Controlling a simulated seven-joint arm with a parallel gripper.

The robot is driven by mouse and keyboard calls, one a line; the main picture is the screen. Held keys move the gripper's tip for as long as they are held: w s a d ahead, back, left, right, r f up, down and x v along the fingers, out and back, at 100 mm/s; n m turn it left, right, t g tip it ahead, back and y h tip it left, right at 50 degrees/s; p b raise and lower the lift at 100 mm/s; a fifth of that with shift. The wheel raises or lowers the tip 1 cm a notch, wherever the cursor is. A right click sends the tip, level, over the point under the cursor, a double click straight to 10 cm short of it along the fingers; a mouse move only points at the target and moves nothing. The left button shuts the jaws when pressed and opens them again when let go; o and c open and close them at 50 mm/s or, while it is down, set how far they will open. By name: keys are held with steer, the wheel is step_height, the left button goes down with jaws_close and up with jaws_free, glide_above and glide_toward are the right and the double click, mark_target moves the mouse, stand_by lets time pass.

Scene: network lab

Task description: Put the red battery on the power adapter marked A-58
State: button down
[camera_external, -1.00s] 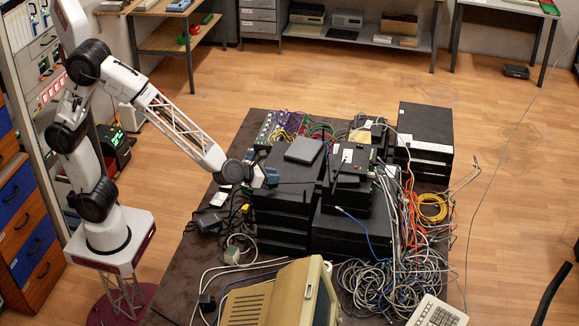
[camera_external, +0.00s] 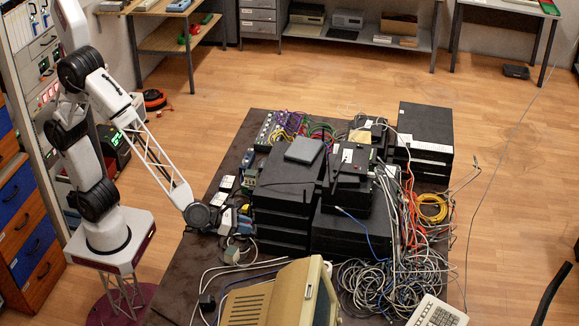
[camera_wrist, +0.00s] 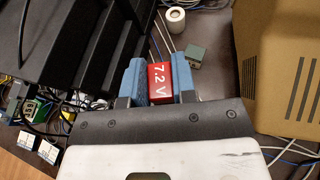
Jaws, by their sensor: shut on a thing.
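My gripper (camera_external: 240,220) is over the table's left part, beside the stack of black boxes. In the wrist view my gripper (camera_wrist: 160,80) has its two blue fingers closed on a red battery (camera_wrist: 160,78) marked "7.2 V" in white. The battery cannot be made out in the external view. Small blocks with white labels (camera_external: 226,183) lie near the table's left edge, behind my gripper. White labels (camera_wrist: 48,152) also show at lower left in the wrist view. Their print is too small to read, so I cannot tell which adapter is A-58.
Stacked black boxes (camera_external: 285,205) stand right of my gripper. A beige computer case (camera_external: 285,290) is at the table's front, with tangled cables (camera_external: 385,285) to its right. The wrist view shows a grey-green box (camera_wrist: 195,54) and a white spool (camera_wrist: 175,18) beyond the fingers.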

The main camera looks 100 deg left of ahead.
mark_target(207, 298)
steer(key=s+d+f+m+h, duration=0.1)
steer(key=s+d+f, duration=0.3)
steer(key=d, duration=0.5)
steer(key=s+d+f+m+h, duration=0.2)
steer(key=s+d, duration=0.4)
steer(key=d, duration=0.3)
step_height(207, 298, down, 3)
steer(key=shift+s+r+m+t+h, duration=0.2)
steer(key=shift+s+m+t+h, duration=0.15)
steer(key=shift+h, duration=0.25)
steer(key=shift+f, duration=2)
steer(key=shift+f, duration=2.05)
steer(key=shift+f, duration=0.1)
steer(key=c, duration=0.9)
jaws_free()
